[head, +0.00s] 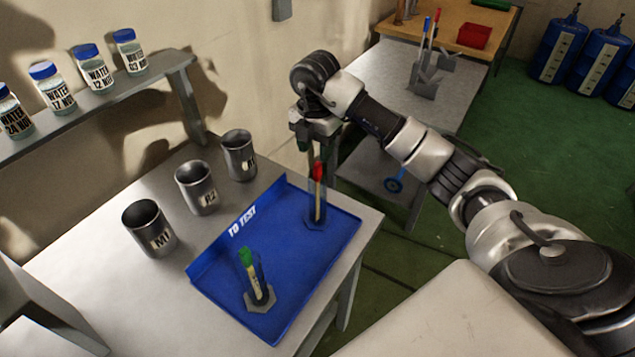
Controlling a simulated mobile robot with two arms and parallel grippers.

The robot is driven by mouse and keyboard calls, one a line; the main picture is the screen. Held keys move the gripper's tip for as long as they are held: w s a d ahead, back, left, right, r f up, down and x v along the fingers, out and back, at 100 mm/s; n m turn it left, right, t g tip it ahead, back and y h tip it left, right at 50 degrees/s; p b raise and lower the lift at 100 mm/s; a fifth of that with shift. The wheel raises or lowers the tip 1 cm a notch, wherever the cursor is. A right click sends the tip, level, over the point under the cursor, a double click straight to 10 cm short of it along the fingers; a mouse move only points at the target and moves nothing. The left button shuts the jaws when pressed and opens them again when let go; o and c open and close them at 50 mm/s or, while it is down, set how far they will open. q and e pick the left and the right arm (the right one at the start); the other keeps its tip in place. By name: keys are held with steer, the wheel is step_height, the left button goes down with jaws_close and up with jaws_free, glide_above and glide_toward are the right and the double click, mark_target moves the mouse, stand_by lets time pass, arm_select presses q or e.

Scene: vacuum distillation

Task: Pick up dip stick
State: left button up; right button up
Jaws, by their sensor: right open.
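On the blue tray (215,290) marked "TO TEST", a red-topped stick (318,174) stands in a clear cylinder with a dark hexagonal foot, near the tray's far corner. A second stick with a green top (246,257) leans in another such cylinder near the tray's front. Which one is the dip stick I cannot tell. My right gripper (320,152) points down at the red-topped stick, its fingers open around or just behind the top. It does not appear to hold the stick. My left gripper is not in view.
Metal cups stand left of the tray, the nearest (150,228) marked M1. Labelled water jars (94,70) line the wall shelf (120,90). A grey table (385,75) behind my right arm carries a holder (428,82) with blue and red sticks. Blue drums (598,55) stand far right.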

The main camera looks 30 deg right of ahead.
mark_target(317, 164)
steer(key=shift+s+f+p, duration=0.15)
steer(key=shift+f+p, duration=0.2)
steer(key=f, duration=0.1)
steer(key=f+p, duration=0.1)
steer(key=f, duration=0.1)
steer(key=shift+s+f+p, duration=0.2)
steer(key=shift+f+p, duration=0.05)
steer(key=shift+p, duration=0.05)
steer(key=shift+f, duration=0.4)
steer(key=shift+c, duration=0.3)
jaws_close()
